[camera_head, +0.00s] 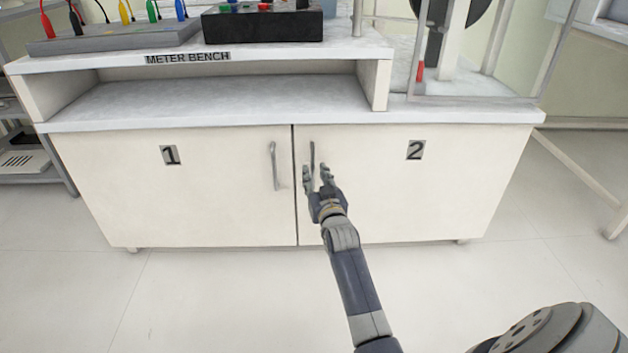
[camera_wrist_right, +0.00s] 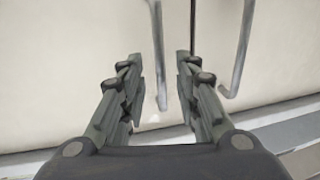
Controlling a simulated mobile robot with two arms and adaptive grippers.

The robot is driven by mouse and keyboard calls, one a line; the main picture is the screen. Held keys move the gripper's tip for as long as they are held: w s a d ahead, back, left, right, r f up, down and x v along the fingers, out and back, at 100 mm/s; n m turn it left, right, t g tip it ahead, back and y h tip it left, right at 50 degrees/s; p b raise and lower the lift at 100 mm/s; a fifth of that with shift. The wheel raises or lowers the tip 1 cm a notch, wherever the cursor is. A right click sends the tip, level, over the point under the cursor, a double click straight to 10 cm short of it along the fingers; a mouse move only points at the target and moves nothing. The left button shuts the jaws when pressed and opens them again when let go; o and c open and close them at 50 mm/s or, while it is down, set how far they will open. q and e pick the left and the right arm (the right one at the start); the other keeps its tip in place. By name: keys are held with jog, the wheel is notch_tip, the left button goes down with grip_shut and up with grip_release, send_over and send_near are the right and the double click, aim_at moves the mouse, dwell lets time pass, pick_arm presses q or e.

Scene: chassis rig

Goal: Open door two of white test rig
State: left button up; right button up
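The white cabinet of the rig has door 1 (camera_head: 200,200) on the left and door 2 (camera_head: 420,195) on the right, both closed. Door 2's slim vertical handle (camera_head: 312,153) is near the central seam; its lower part is hidden by my right gripper (camera_head: 317,174). In the right wrist view, which looks turned over, the gripper (camera_wrist_right: 159,58) is open, and door 2's handle (camera_wrist_right: 158,75) shows in the gap between the fingers. I cannot tell whether either finger touches it. My left gripper is out of view.
Door 1's handle (camera_head: 275,165) is just left of the seam, close to my right gripper; it also shows in the right wrist view (camera_wrist_right: 241,50). The bench top (camera_head: 215,110) overhangs the doors. The floor (camera_head: 210,300) in front is clear. A metal frame leg (camera_head: 585,170) stands at right.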

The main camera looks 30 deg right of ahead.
jog(key=shift+b+x, duration=0.3)
jog(key=shift+x, duration=0.75)
grip_shut()
jog(key=shift+s, duration=0.1)
